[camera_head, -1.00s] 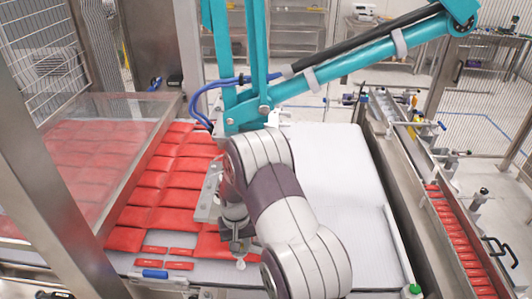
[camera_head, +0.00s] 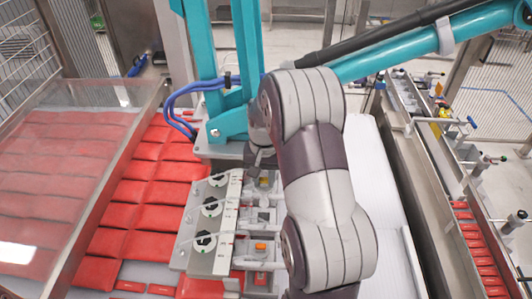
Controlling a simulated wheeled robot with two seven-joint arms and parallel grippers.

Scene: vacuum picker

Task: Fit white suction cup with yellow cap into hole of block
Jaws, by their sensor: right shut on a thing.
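My left gripper is out of view.
The teal picker linkage (camera_head: 247,60) with blue hoses (camera_head: 190,95) stands just behind the block. Red packets (camera_head: 110,243) cover the belt at the left, under a clear guard (camera_head: 50,180). A white surface (camera_head: 372,150) lies bare behind my right arm. A rail conveyor (camera_head: 430,185) runs at the right.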

